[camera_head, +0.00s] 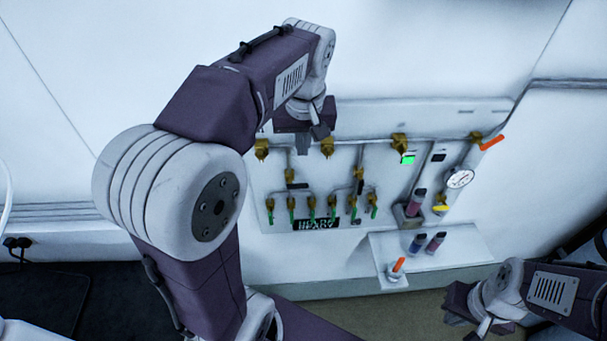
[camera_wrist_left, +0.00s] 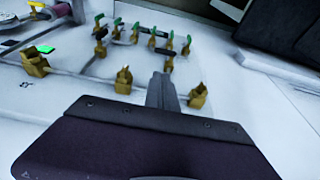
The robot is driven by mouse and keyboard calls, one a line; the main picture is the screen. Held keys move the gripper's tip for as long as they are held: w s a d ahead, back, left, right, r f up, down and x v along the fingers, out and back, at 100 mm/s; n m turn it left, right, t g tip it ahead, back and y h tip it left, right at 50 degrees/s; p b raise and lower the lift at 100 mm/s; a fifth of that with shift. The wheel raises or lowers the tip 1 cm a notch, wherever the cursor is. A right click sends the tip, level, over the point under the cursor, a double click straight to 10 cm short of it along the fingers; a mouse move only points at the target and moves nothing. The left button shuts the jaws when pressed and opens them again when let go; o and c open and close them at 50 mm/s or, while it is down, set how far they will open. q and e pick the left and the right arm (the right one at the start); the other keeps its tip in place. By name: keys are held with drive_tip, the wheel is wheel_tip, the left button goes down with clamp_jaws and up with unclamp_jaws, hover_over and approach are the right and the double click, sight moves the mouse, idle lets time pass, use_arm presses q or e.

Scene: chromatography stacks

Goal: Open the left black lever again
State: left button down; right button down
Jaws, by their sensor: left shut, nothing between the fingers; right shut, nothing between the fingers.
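The left black lever (camera_head: 297,186) lies crosswise on its pipe, in the left part of the wall panel. It also shows beyond my fingertips in the left wrist view (camera_wrist_left: 165,52). A second black lever (camera_head: 360,187) to its right stands along its pipe, and appears further left in the wrist view (camera_wrist_left: 100,34). My left gripper (camera_head: 304,147) is shut and empty, in front of the panel's upper left part, above the left lever and apart from it. Its fingers (camera_wrist_left: 161,88) point toward the lever side. My right gripper (camera_head: 478,329) is shut and empty at the lower right.
Brass valves (camera_head: 327,148) line the upper pipe, and several green-handled taps (camera_head: 312,203) sit below the levers. A gauge (camera_head: 460,178) and an orange lever (camera_head: 492,142) are at the right. A shelf (camera_head: 463,241) with vials juts out below. The space before the panel is clear.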

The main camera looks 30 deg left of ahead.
use_arm(q)
drive_tip(key=p, duration=0.2)
approach(302, 184)
drive_tip(key=d+x, duration=0.1)
drive_tip(key=x, duration=0.4)
drive_tip(key=shift+a+f, duration=0.55)
drive_tip(key=shift+f, duration=0.2)
drive_tip(key=shift+w, duration=0.15)
